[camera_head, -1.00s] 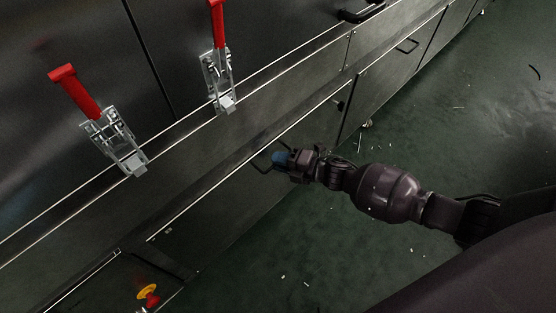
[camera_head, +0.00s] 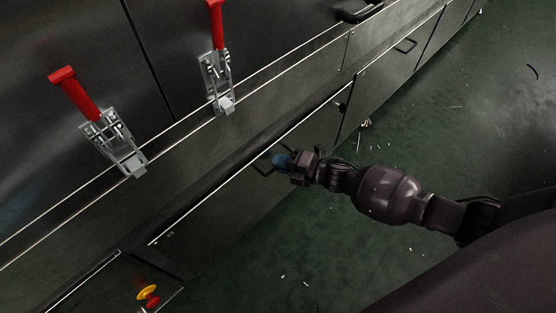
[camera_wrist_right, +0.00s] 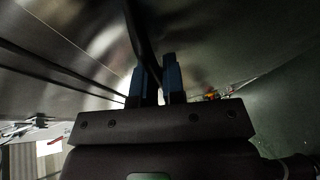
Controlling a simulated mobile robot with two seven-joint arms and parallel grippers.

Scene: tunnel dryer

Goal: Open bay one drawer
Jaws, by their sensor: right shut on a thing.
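The drawer (camera_head: 235,200) is a dark metal front low on the cabinet, with a bright top edge and a thin black bar handle (camera_head: 257,168). A narrow dark gap shows along its top edge, so it stands slightly out. My right gripper (camera_head: 281,160), with blue fingertips, is shut on the handle in the head view. In the right wrist view my gripper's blue fingers (camera_wrist_right: 157,82) are on either side of the dark handle bar (camera_wrist_right: 143,35). The fingers hide part of the handle. My left gripper is not in view.
Two red-handled toggle clamps (camera_head: 78,95) (camera_head: 217,30) are on the panel above. Another low front with a handle (camera_head: 405,46) is farther along the cabinet. A yellow and red knob (camera_head: 148,294) is at the bottom left. The green floor (camera_head: 300,240) before the drawer is clear except for small scraps.

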